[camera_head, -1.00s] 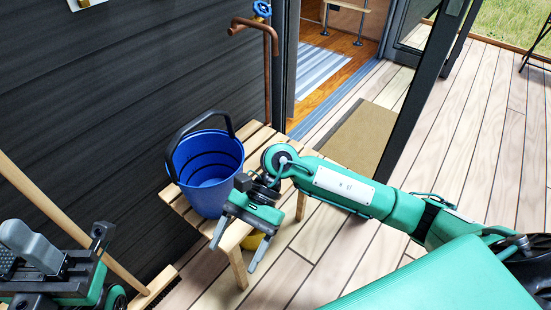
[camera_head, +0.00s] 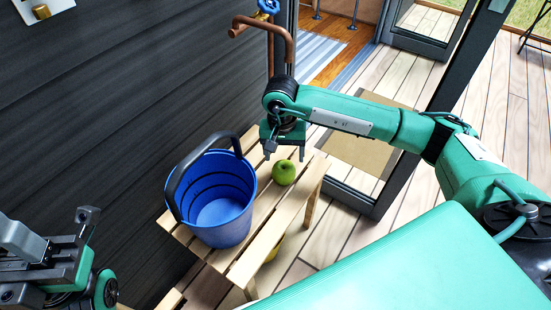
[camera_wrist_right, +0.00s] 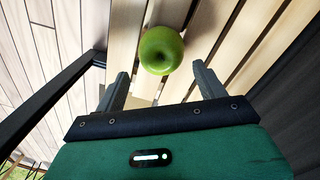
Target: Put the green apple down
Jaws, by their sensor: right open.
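The green apple (camera_head: 284,172) rests on the slatted wooden bench (camera_head: 247,268), right of the blue bucket. My right gripper (camera_head: 284,158) is open and empty, just behind and above the apple in the head view. In the right wrist view the apple (camera_wrist_right: 161,50) lies on the slats just beyond the tips of the open right gripper (camera_wrist_right: 160,85), roughly centred between them and apart from both.
The blue bucket (camera_head: 215,205) with a raised dark handle stands on the bench left of the apple. A copper pipe with a blue tap (camera_head: 268,7) rises behind the bench. A dark wall is on the left. A dark door frame and a brown mat (camera_head: 352,150) are on the right.

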